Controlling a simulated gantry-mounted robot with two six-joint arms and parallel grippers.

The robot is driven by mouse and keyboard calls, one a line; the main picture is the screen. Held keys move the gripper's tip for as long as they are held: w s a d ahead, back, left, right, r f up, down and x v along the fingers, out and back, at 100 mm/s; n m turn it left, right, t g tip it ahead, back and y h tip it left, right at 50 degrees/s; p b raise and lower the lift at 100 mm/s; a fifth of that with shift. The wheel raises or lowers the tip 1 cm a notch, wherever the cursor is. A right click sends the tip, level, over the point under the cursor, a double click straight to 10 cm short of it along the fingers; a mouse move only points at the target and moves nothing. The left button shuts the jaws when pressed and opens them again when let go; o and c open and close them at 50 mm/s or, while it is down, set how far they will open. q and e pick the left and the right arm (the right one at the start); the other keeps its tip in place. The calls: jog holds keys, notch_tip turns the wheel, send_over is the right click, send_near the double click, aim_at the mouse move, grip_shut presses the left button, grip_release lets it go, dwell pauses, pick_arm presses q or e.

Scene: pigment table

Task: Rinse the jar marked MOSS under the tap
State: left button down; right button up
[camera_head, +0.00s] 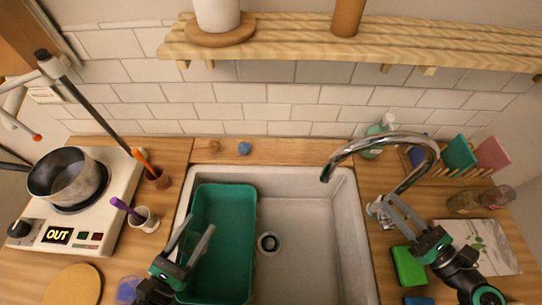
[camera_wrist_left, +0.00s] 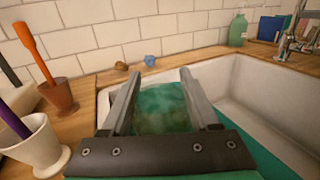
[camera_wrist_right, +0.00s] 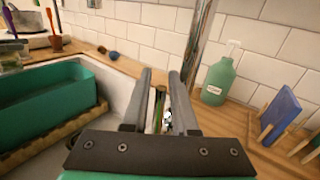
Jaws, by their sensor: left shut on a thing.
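My left gripper (camera_head: 188,245) is over the left part of the sink, by the green basin (camera_head: 223,193). In the left wrist view its fingers are shut on a see-through, mottled green thing (camera_wrist_left: 163,105), seemingly a jar; no MOSS label is readable. The chrome tap (camera_head: 410,140) arches over the sink's right side, its spout end well to the right of the left gripper. No water shows. My right gripper (camera_head: 392,208) is at the tap's base, fingers apart, with shiny metal showing between or beyond them in the right wrist view (camera_wrist_right: 160,105); contact cannot be told.
The sink (camera_head: 310,230) has bare floor right of the basin. Two jars (camera_head: 467,202) lie or stand at the right; a bluish jar (camera_head: 127,290) is at lower left. A green sponge (camera_head: 408,266), soap bottle (camera_head: 376,138), hot plate (camera_head: 110,210) and white cup (camera_head: 147,220) border the sink.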

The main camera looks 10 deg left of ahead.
jog(key=shift+w+a, duration=0.1)
grip_shut()
dwell(1.4)
